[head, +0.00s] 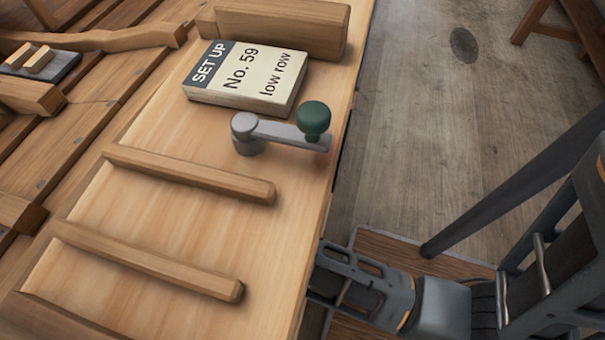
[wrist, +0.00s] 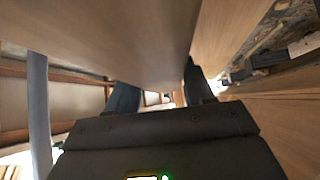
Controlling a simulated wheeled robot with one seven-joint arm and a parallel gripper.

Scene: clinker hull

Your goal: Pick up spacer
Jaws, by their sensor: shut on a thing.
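My gripper (wrist: 160,95) shows in the wrist view with its two dark fingers apart and shut on a wooden piece (wrist: 150,45). This pale piece fills much of the upper picture and narrows down between the fingers. I cannot tell for sure that it is the spacer, as its far end and full shape are hidden. In the head view my arm reaches low along the right edge of the wooden bench (head: 190,225), and the fingertips and held piece cannot be made out there. Two small wooden blocks lie on a dark tray (head: 62,70) at the upper left.
On the bench lie a "SET UP No. 59 low row" card block (head: 245,75), a grey crank with a green knob (head: 314,118), a wooden block (head: 285,27) and parallel wooden strips (head: 190,173).

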